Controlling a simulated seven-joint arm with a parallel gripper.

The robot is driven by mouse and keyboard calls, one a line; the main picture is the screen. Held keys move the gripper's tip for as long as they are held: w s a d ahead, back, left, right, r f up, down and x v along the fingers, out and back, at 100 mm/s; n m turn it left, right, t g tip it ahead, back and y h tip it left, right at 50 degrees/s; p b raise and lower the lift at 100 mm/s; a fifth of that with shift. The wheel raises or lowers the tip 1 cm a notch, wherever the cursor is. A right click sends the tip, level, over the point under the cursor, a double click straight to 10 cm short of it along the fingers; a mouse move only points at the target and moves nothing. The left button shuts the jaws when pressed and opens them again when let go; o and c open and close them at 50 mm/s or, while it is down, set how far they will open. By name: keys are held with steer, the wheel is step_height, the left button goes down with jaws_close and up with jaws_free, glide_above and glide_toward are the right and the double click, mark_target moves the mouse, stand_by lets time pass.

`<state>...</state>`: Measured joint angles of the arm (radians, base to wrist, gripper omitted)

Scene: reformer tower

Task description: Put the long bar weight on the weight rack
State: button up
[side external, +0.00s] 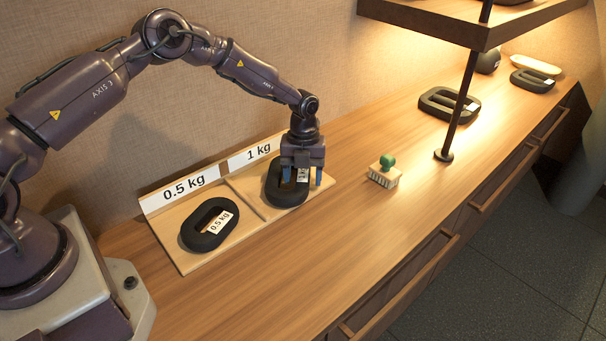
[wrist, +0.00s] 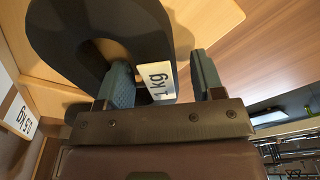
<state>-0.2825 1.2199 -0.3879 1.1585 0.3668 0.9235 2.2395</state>
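The weight rack (side external: 255,232) is a light wooden tray with two compartments, labelled 0.5 kg and 1 kg. A black oval ring weight tagged 0.5 kg (side external: 192,238) lies in the left compartment. A black ring weight tagged 1 kg (side external: 274,190) lies in the right compartment and shows large in the wrist view (wrist: 62,42). My gripper (side external: 302,180) points down at its right side. In the wrist view my gripper (wrist: 162,78) has its fingers apart, one at the ring's hole and one outside its rim. I cannot tell which thing is the long bar weight.
A green-handled brush (side external: 384,174) stands right of the rack. Farther right are black ring weights (side external: 436,105) (side external: 520,80), and a pale long object (side external: 536,65). A shelf (side external: 440,18) on a dark post (side external: 460,110) overhangs the counter. The counter's front is clear.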

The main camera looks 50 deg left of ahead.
steer(key=s+d+r+n+t+y, duration=0.1)
steer(key=s+r+n, duration=0.15)
steer(key=r, duration=0.95)
steer(key=s+r+n, duration=0.1)
steer(key=r+n, duration=0.2)
steer(key=r, duration=0.8)
steer(key=s+d+r+n+t+y, duration=0.1)
steer(key=s+r+n+t, duration=0.1)
steer(key=s+r+n, duration=0.6)
steer(key=s+r+n+t+h, duration=0.1)
steer(key=s+r+n+t, duration=0.1)
steer(key=s+n, duration=1.1)
steer(key=s+t, duration=0.1)
steer(key=s, duration=0.5)
steer(key=shift+s+t, duration=0.3)
steer(key=shift+d+n, duration=0.1)
steer(key=shift+n, duration=0.15)
